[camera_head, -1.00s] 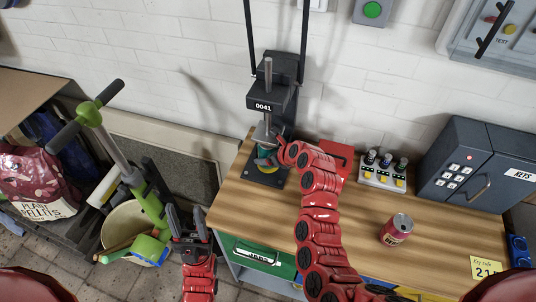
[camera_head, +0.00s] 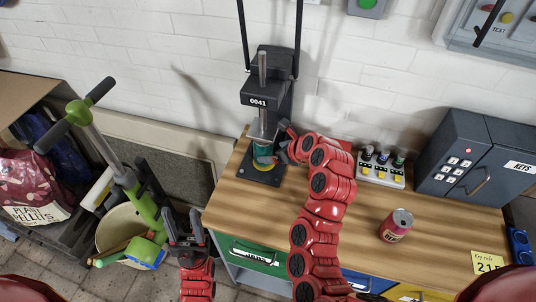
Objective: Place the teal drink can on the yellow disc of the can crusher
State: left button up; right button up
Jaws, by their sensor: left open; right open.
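The teal drink can (camera_head: 262,151) stands upright on the yellow disc (camera_head: 259,166) of the can crusher (camera_head: 265,101), below its press shaft. Only a small part of the disc shows under the can. My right gripper (camera_head: 279,146) is open just right of the can, with one fingertip in front of the can's lower right side. I cannot tell whether that fingertip touches it. My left gripper (camera_head: 185,224) is open and empty, left of the bench and away from the crusher.
A red can (camera_head: 396,226) stands on the wooden bench (camera_head: 255,211). A button box (camera_head: 382,169) and a grey key safe (camera_head: 470,161) stand along the back. A green-handled scooter (camera_head: 110,155) and a bucket (camera_head: 112,233) are left of the bench. The bench's front left is clear.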

jog(key=b+v, duration=0.1)
jog(key=v, duration=0.3)
jog(key=shift+s+d+r, duration=0.15)
jog(key=shift+s+r, duration=0.05)
dwell(0.4)
